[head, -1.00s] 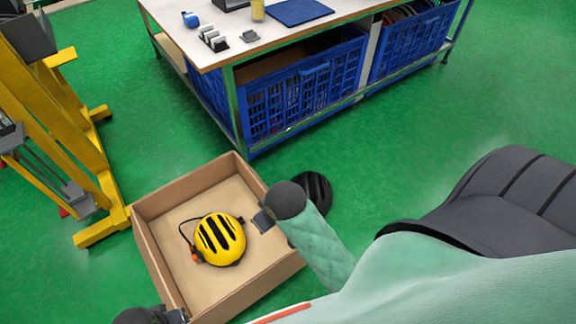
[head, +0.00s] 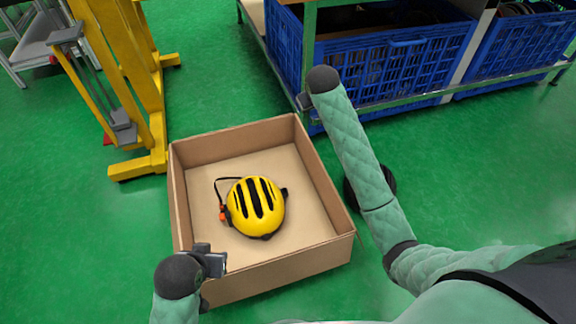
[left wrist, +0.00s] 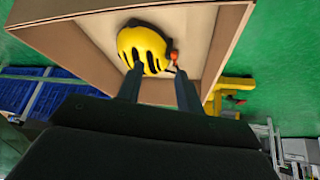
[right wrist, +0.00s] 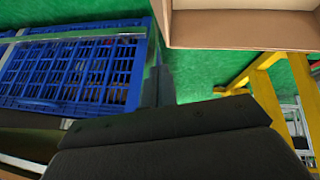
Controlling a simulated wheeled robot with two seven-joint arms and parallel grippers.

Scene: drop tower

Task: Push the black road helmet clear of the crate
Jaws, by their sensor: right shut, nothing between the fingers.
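The crate, an open cardboard box (head: 277,277), stands on the green floor; it also shows in the left wrist view (left wrist: 218,62) and right wrist view (right wrist: 245,30). A yellow helmet (head: 255,207) with black vents and a strap lies inside it, also in the left wrist view (left wrist: 143,45). The black road helmet (head: 350,198) is on the floor by the crate's right side, mostly hidden behind my right forearm. My left gripper (head: 214,262) is open and empty at the crate's near left corner. My right gripper (head: 303,101) is shut and empty, beyond the crate's far right corner.
A workbench with blue crates (head: 395,68) stands beyond the box, close to my right gripper. A yellow stand (head: 140,95) is at the left. Green floor is clear left of the box and at the right.

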